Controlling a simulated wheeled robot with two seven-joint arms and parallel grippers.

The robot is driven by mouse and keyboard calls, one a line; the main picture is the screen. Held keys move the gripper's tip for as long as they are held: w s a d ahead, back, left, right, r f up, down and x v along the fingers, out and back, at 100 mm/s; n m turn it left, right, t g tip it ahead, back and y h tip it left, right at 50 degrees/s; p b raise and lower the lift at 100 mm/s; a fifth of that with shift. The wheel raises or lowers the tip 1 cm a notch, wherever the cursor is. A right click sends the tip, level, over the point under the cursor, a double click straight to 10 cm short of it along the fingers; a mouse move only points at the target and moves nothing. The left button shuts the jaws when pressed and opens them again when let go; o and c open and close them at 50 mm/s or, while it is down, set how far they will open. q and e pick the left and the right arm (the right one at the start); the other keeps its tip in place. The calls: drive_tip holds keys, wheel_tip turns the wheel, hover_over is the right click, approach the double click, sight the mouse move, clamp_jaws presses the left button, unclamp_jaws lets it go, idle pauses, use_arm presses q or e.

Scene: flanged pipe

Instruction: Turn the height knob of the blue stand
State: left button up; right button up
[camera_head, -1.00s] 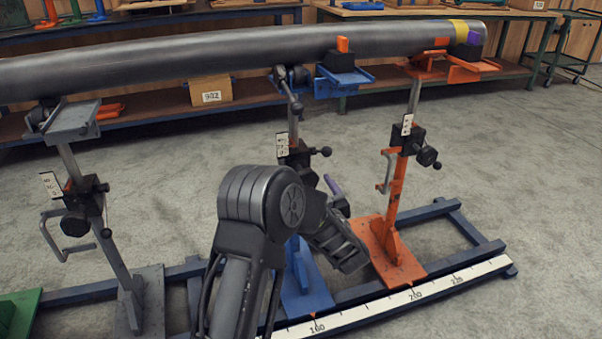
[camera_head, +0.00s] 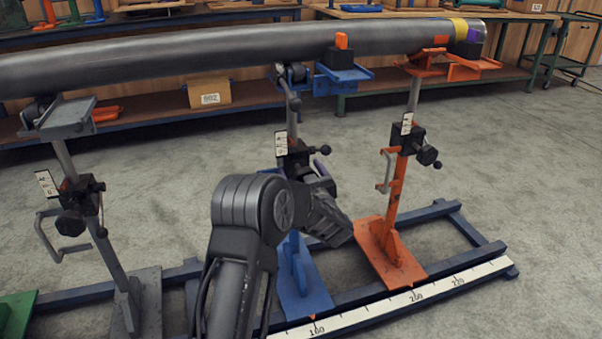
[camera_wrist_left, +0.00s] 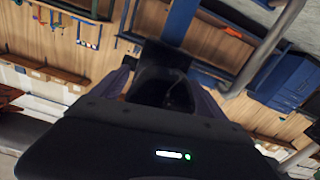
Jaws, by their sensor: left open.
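The blue stand (camera_head: 299,277) stands mid-frame in the head view, its blue cradle (camera_head: 343,80) under the pipe (camera_head: 180,57). Its black clamp block (camera_head: 292,158) sits partway up the post, with a small ball-ended lever (camera_head: 322,150) on its right. My left gripper (camera_head: 318,178) is open just below and in front of this block; its own wrist partly hides the stand. In the left wrist view, a dark shape (camera_wrist_left: 163,75), probably the height knob, shows between the open fingers (camera_wrist_left: 162,92). I cannot tell whether they touch it. My right gripper is out of view.
The orange stand (camera_head: 395,240) is close on the right and a grey stand (camera_head: 65,175) on the left. A blue floor frame with a white scale (camera_head: 400,300) runs along the bottom. Benches stand behind. Open floor lies at right (camera_head: 520,160).

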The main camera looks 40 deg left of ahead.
use_arm(q)
drive_tip(key=shift+c, duration=0.3)
drive_tip(key=c, duration=1.3)
drive_tip(key=shift+f+n, duration=0.1)
drive_tip(key=shift+n, duration=0.2)
drive_tip(key=n+b, duration=0.4)
drive_tip(key=shift+f, duration=0.15)
drive_tip(key=shift+s+n+b, duration=0.1)
drive_tip(key=shift+n+b, duration=1)
drive_tip(key=shift+n, duration=0.5)
drive_tip(key=o, duration=1.4)
drive_tip(key=shift+r, duration=0.2)
drive_tip(key=shift+c, duration=0.2)
